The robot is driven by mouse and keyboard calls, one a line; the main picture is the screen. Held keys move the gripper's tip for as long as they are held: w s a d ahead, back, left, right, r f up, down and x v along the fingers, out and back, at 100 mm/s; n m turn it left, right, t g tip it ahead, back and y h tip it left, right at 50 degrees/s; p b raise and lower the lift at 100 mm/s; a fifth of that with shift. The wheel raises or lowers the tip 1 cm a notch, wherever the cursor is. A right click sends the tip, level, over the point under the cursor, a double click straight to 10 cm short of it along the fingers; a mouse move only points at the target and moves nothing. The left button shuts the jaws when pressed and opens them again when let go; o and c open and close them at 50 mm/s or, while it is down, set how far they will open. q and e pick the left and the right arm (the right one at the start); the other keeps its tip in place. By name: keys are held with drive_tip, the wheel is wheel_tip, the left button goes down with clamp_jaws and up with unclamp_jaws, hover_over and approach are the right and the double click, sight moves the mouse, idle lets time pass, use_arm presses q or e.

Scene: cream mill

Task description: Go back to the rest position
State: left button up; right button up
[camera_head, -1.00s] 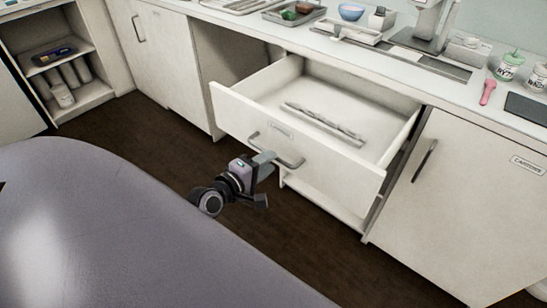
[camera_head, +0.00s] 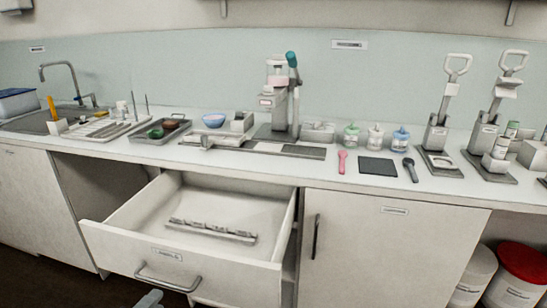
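The tip of a grey gripper, probably my left one (camera_head: 150,300), just shows at the bottom edge, below the drawer handle (camera_head: 166,281). Most of it is cut off, so I cannot tell whether it is open or shut, or whether it touches the handle. My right gripper is not in view. The drawer (camera_head: 120,247) under the counter is pulled open. A long pale ridged strip (camera_head: 212,231) lies inside it.
The white counter (camera_head: 270,164) runs across the view with a lever press (camera_head: 280,105), a blue bowl (camera_head: 214,120), a tray (camera_head: 160,138), small jars and two hand presses. A closed cupboard door (camera_head: 370,245) is right of the drawer. Tubs (camera_head: 515,275) stand at lower right.

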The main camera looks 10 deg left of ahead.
use_arm(q)
drive_tip(key=s+d+f+m+g+p, duration=0.1)
drive_tip(key=s+d+f+m+g, duration=0.1)
drive_tip(key=s+d+m, duration=0.4)
drive_tip(key=s+d+f+m+g+p, duration=0.2)
drive_tip(key=s+d+f+m, duration=0.3)
drive_tip(key=m, duration=0.8)
drive_tip(key=s+d+g, duration=0.1)
drive_tip(key=s, duration=0.2)
drive_tip(key=shift+s+d+f+h, duration=0.15)
drive_tip(key=shift+d+f+h, duration=0.15)
drive_tip(key=shift+d+h, duration=0.1)
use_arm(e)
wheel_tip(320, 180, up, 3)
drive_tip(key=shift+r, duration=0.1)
